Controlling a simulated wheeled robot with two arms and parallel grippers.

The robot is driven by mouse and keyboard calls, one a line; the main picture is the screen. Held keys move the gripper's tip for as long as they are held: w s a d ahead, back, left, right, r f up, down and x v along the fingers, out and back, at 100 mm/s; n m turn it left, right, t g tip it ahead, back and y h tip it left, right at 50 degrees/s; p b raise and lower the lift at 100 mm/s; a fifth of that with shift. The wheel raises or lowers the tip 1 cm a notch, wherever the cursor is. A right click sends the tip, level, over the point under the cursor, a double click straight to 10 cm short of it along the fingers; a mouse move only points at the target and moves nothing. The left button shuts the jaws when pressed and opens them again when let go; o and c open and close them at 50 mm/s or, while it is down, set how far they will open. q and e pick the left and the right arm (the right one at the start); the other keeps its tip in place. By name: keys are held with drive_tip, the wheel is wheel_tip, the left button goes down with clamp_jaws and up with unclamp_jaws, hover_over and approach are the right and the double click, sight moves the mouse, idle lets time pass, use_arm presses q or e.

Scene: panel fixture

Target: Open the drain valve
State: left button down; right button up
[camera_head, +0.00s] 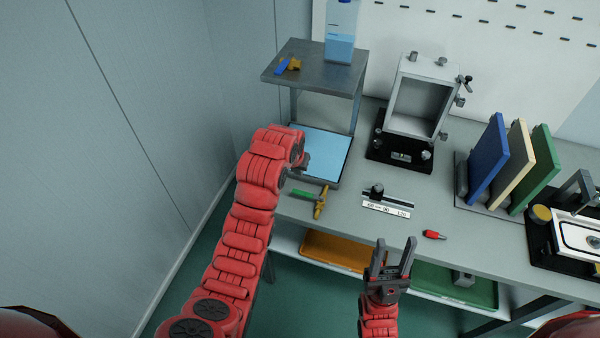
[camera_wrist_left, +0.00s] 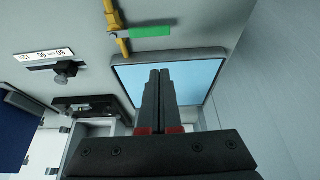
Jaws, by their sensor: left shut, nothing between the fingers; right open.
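A brass valve (camera_head: 320,205) with a green lever (camera_head: 304,194) sits at the front edge of the bench, by the blue-floored tray (camera_head: 331,166). In the left wrist view the brass valve (camera_wrist_left: 118,25) and its green lever (camera_wrist_left: 151,31) show beyond the tray (camera_wrist_left: 205,68). Another brass valve (camera_head: 295,63) with a blue lever (camera_head: 282,67) is on the upper shelf below the water tank (camera_head: 341,45). My left gripper (camera_wrist_left: 160,72) is shut and empty over the tray, apart from the green lever. My right gripper (camera_head: 391,250) is open and empty before the bench.
A label strip (camera_head: 386,209) and a dark-knobbed slider (camera_head: 377,191) lie right of the green-levered valve. A red piece (camera_head: 434,235) lies farther right. A grey frame fixture (camera_head: 447,116) and upright panels (camera_head: 488,160) stand behind. The shelf (camera_head: 301,76) overhangs the tray. Orange (camera_head: 335,251) and green bins are below.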

sight(308, 195)
use_arm(q)
drive_tip(key=shift+g, duration=0.5)
drive_tip(key=p+x, duration=0.1)
drive_tip(key=x, duration=0.1)
drive_tip(key=p+x, duration=0.1)
drive_tip(key=x, duration=0.1)
drive_tip(key=s+p+x, duration=0.1)
drive_tip(key=x, duration=0.1)
drive_tip(key=shift+w+d+f, duration=0.1)
drive_tip(key=shift+d+f, duration=0.05)
drive_tip(key=shift+f, duration=0.3)
drive_tip(key=shift+p+x, duration=0.55)
drive_tip(key=shift+x, duration=0.5)
drive_tip(key=shift+f, duration=0.15)
